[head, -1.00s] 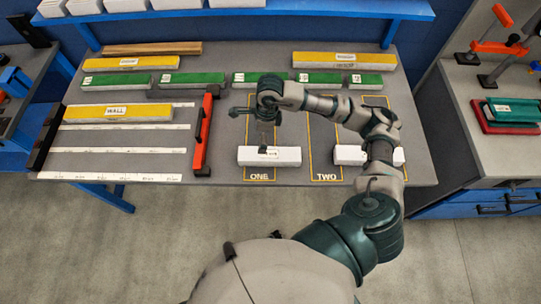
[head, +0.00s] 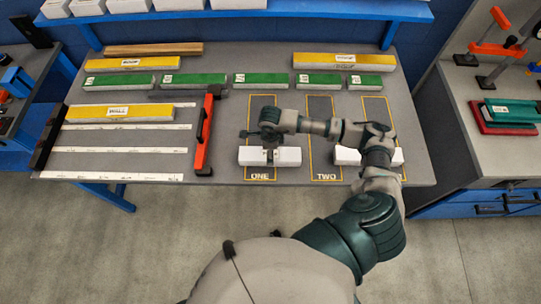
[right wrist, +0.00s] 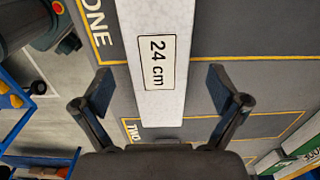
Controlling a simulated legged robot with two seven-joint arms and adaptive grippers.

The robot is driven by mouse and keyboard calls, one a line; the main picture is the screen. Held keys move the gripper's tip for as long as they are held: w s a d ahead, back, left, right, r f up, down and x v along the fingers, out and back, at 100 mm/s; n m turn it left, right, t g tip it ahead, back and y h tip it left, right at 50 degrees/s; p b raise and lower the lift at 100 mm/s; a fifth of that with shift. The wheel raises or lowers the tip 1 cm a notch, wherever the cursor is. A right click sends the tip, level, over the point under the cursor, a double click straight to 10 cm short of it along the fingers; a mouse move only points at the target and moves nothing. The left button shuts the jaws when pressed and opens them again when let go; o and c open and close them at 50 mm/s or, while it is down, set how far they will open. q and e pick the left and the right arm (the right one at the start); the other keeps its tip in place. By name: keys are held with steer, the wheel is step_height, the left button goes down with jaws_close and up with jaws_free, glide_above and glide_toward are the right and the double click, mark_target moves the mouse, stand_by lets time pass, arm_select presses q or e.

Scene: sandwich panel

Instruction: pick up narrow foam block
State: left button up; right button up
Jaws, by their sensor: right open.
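A white foam block (head: 285,156) lies across the front end of the outlined lane ONE. It also shows in the right wrist view (right wrist: 163,95), with a "24 cm" label on its top. My right gripper (head: 269,150) is above this block. In the right wrist view the fingers of my right gripper (right wrist: 160,88) are open, one on each side of the block, apart from it. I cannot tell which of the two is narrower. My left gripper is not in view.
Several green-topped blocks (head: 260,80) and yellow-topped blocks (head: 345,61) lie at the back. A yellow "WALL" block (head: 120,112) lies at the left among white measuring strips (head: 120,150).

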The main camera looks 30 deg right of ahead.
steer(key=shift+a+f, duration=0.15)
steer(key=shift+f, duration=1.4)
steer(key=shift+d, duration=0.2)
steer(key=c, duration=1.2)
steer(key=shift+a, duration=0.1)
steer(key=shift+c, duration=0.2)
steer(key=shift+r, duration=0.1)
